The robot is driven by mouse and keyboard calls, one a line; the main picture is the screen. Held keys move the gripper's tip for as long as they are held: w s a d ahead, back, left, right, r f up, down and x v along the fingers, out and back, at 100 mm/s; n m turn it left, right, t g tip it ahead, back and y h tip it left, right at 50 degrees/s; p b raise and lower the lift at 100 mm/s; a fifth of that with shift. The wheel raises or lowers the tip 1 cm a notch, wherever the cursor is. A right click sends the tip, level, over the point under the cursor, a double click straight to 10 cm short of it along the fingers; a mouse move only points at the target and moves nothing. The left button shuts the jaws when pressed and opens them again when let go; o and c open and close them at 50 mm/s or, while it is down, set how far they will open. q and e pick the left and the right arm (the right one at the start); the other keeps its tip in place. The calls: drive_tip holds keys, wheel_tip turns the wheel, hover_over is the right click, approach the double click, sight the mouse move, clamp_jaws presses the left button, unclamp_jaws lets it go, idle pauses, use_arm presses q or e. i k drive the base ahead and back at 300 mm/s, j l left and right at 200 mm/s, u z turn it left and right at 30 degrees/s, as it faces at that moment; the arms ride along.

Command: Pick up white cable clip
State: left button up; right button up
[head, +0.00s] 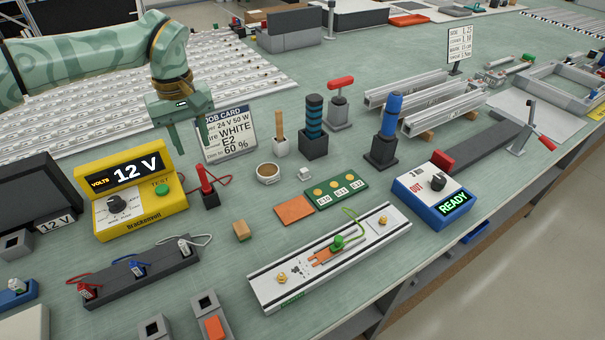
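A dark rack (130,278) at the lower left holds a row of small clips with red, blue and white cables. The white cable clip (184,246) sits at the rack's right end, its pale cable looping to the right. My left gripper (190,142) hangs fingers down above the bench, farther back than the rack and well above it. Its two fingers are apart with nothing visible between them. It is in front of the job card's left edge. My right gripper is not in view.
A yellow voltage unit (140,205) reading 12 V stands behind the rack. A red-handled tool (206,188) in a dark block is close to its right. A small wooden block (241,231) and a long metal rail (330,258) lie farther right. The job card (230,135) stands behind.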

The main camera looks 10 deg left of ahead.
sight(304, 175)
drive_tip(key=i+l, duration=0.15)
drive_tip(key=l, duration=0.25)
drive_tip(key=i+l+u, duration=0.1)
drive_tip(key=l, duration=0.35)
drive_tip(key=i+l, duration=0.15)
drive_tip(key=l, duration=0.25)
drive_tip(key=i+l+u, duration=0.1)
drive_tip(key=l, duration=0.3)
